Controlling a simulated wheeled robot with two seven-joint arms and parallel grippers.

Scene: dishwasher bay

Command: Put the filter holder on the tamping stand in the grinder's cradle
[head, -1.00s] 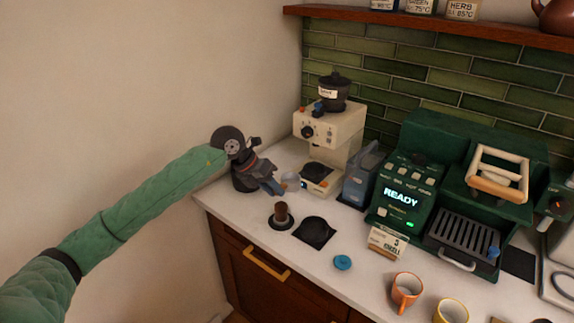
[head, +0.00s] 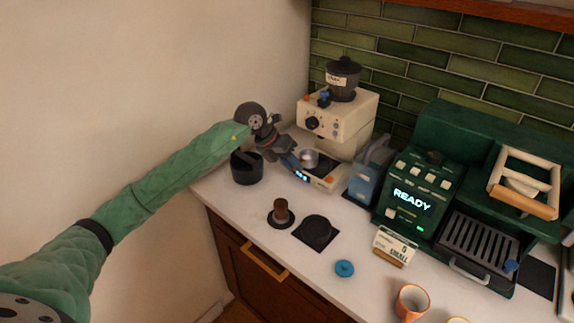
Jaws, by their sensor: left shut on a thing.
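My left gripper (head: 291,163) reaches in from the left and is shut on the filter holder (head: 310,158). The holder's silvery basket shows beyond the fingers; its handle is mostly hidden by the gripper. The basket is at the front of the cream grinder (head: 338,115), above its base with the small lit display. I cannot tell whether it touches the cradle, which is hard to make out there. My right gripper is not in view.
A black bin (head: 247,172) stands under my left wrist by the wall. A tamper (head: 281,210), a blue disc (head: 344,268) and a small sign (head: 395,245) are on the counter. A blue-grey jug (head: 370,170) and the green coffee machine (head: 430,190) stand right of the grinder. An orange cup (head: 411,302) is in front.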

